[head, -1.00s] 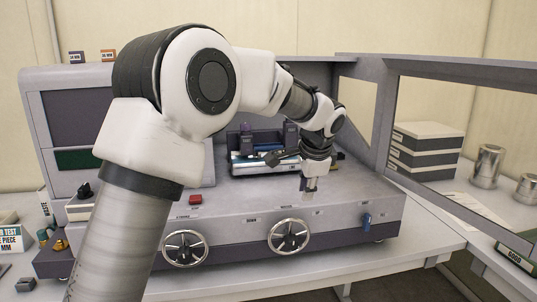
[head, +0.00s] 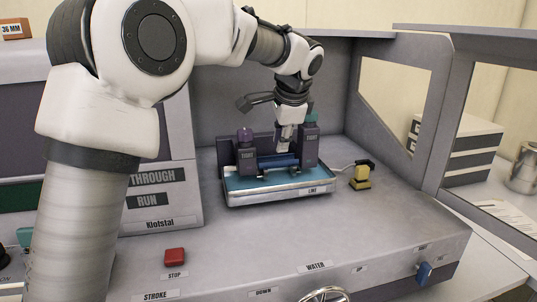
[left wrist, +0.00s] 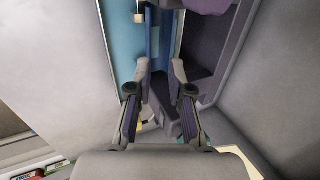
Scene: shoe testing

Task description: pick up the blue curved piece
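The blue curved piece (head: 284,160) appears as a dark blue bar across the fixture between two dark purple blocks, above the teal tray (head: 240,184). In the left wrist view a blue strip (left wrist: 152,35) runs away from the fingers, beside a light blue surface. My left gripper (head: 285,146) points down just above the bar, between the blocks. In the left wrist view its fingertips (left wrist: 160,68) are apart, one on either side of the near end of the strip. I cannot tell whether they touch it. My right gripper is not in view.
A purple block with a round knob (head: 246,156) and another purple block (head: 308,148) flank my gripper closely. A yellow device (head: 360,177) stands to the right. A red stop button (head: 174,256) is at the front left. The grey deck in front is clear.

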